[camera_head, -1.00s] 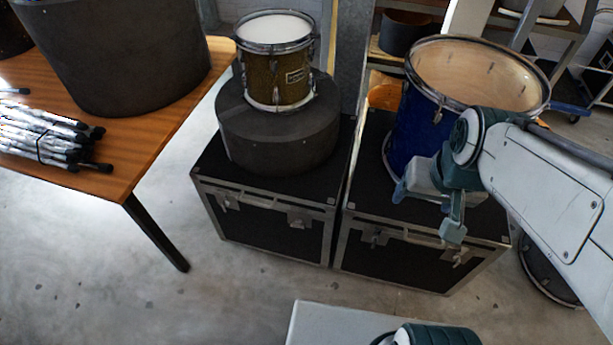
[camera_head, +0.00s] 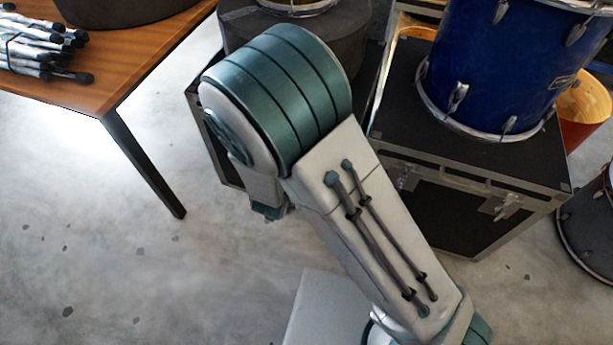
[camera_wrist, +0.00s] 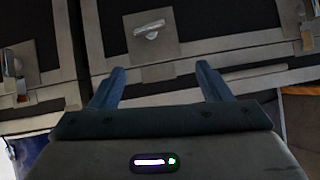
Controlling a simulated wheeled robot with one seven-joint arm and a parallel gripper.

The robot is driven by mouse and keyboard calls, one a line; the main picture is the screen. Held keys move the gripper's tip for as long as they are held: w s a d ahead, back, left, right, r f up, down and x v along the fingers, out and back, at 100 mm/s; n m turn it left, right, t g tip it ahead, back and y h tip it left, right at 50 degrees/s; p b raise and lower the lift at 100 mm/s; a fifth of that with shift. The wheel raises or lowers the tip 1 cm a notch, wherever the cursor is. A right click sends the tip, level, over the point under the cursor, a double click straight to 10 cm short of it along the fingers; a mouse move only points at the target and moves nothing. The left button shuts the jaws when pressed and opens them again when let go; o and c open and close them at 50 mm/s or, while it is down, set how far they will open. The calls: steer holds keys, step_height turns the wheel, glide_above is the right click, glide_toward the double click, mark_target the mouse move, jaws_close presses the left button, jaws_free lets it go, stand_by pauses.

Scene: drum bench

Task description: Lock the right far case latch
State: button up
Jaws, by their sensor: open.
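My gripper (camera_wrist: 160,68) is open and empty in the wrist view, its two fingers apart and pointing at the front of a black, metal-edged case (camera_wrist: 235,22). The wrist view looks upside down compared with the head view. A silver latch (camera_wrist: 150,32) on a grey plate lies just beyond the fingertips, between their lines, apart from them. Its lever lies slantwise across the plate. This appears to be the left case's right-hand latch; in the head view my arm hides it and the fingers. The right case (camera_head: 440,215) shows two front latches, one left (camera_head: 403,180) and one right (camera_head: 500,206).
A blue drum (camera_head: 495,65) stands on the right case. A dark round drum case (camera_head: 345,35) is on the left case. A wooden table (camera_head: 130,60) with bundled sticks (camera_head: 38,48) is at left. Bare floor (camera_head: 120,255) lies in front. Another drum (camera_head: 590,235) is at far right.

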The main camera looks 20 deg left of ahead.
steer(key=s+f+n+t+h+b, duration=0.2)
steer(key=s+f+t+b, duration=0.45)
steer(key=f, duration=0.25)
steer(key=w+b, duration=0.3)
steer(key=w, duration=0.9)
steer(key=shift+w+d+y, duration=0.3)
steer(key=shift+w+d, duration=0.05)
steer(key=shift+w, duration=0.05)
steer(key=shift+r+t, duration=0.1)
steer(key=shift+t, duration=0.15)
steer(key=c, duration=1)
